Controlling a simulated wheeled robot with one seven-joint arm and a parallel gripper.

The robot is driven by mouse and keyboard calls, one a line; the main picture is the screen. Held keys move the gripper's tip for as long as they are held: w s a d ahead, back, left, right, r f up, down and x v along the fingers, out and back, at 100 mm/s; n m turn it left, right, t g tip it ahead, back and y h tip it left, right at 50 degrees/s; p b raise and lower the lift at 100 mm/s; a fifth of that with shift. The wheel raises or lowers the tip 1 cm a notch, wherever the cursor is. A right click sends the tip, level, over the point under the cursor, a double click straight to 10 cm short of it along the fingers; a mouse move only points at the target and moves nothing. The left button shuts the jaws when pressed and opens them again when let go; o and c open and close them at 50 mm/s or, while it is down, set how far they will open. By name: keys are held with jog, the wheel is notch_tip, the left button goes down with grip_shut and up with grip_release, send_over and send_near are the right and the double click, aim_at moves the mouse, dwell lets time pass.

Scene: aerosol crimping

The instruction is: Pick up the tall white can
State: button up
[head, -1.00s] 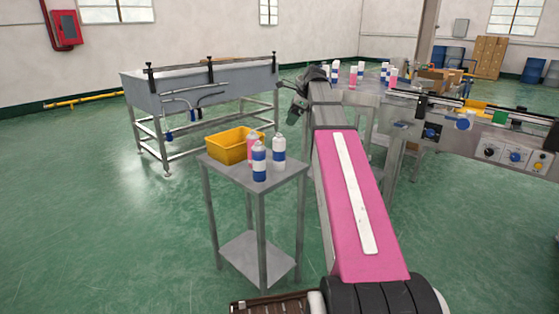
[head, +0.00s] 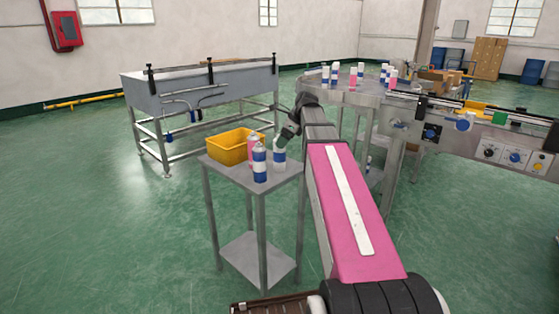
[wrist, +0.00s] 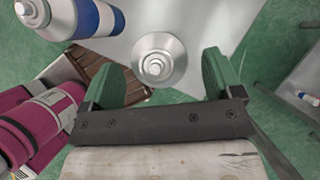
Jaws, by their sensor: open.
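The tall white can (head: 279,156) with a blue band stands upright at the right of the cans on the small grey table (head: 262,190). In the wrist view the white can (wrist: 158,62) shows from above, its silver top and nozzle lying in the gap between my fingers. My gripper (wrist: 162,70) is open, a green finger on each side, with no clear contact visible. In the head view my gripper (head: 287,134) is at the can's top and hides part of it.
A blue-and-white can (head: 259,165) stands close to the left, with a pink can (head: 252,146) behind it. A yellow bin (head: 228,148) is at the table's back left. A round table (head: 350,92) with several cans stands beyond.

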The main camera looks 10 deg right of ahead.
aim_at(279, 153)
jog(key=shift+x, duration=1.4)
jog(key=c, duration=1.2)
jog(key=shift+c, duration=0.2)
